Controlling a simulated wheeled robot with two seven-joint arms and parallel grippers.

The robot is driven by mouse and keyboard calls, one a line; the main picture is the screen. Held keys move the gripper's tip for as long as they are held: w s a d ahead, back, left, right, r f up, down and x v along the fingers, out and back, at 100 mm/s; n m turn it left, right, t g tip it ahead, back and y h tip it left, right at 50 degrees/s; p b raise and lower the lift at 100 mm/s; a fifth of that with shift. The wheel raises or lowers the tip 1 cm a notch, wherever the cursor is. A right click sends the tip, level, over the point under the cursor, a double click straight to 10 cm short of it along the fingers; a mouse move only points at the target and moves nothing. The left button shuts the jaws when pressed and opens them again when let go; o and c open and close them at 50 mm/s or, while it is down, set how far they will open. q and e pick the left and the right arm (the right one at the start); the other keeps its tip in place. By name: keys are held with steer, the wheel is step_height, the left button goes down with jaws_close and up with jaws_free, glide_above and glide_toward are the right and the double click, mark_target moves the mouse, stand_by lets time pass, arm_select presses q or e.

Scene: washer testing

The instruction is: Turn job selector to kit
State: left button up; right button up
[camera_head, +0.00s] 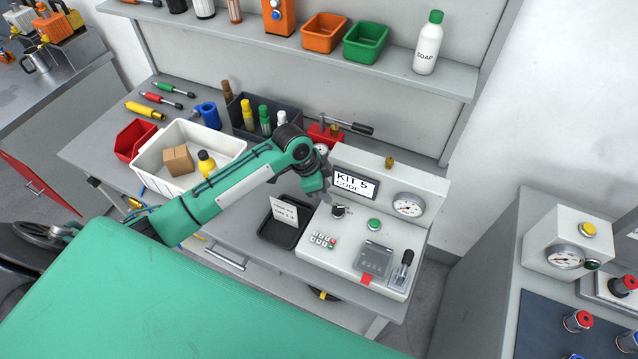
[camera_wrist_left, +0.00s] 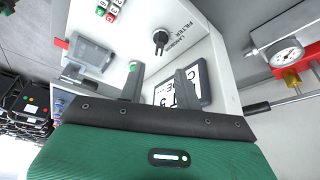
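The job selector is a black knob (camera_head: 338,211) on the sloped top of a white control panel (camera_head: 322,222), left of a green button (camera_head: 374,224). The panel's display (camera_head: 355,185) reads "KIT 5" and "CODE". In the left wrist view the knob (camera_wrist_left: 162,40) stands beside small lettering, including "FILTER"; a kit label cannot be made out there. My left gripper (camera_head: 322,197) hovers just above and left of the knob. Its two fingers (camera_wrist_left: 159,72) are apart with nothing between them, and the knob lies beyond their tips. My right gripper is not in view.
A pressure gauge (camera_head: 408,205), keypad (camera_head: 323,240), clear-covered box (camera_head: 374,257) and lever (camera_head: 402,270) share the panel. A black tray (camera_head: 272,235) with a card (camera_head: 284,211) sits left of it. A white bin (camera_head: 228,142) and bottles stand behind my left arm.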

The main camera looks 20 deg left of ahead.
arm_select(q)
steer(key=shift+b+v, duration=0.4)
steer(key=shift+v, duration=1.7)
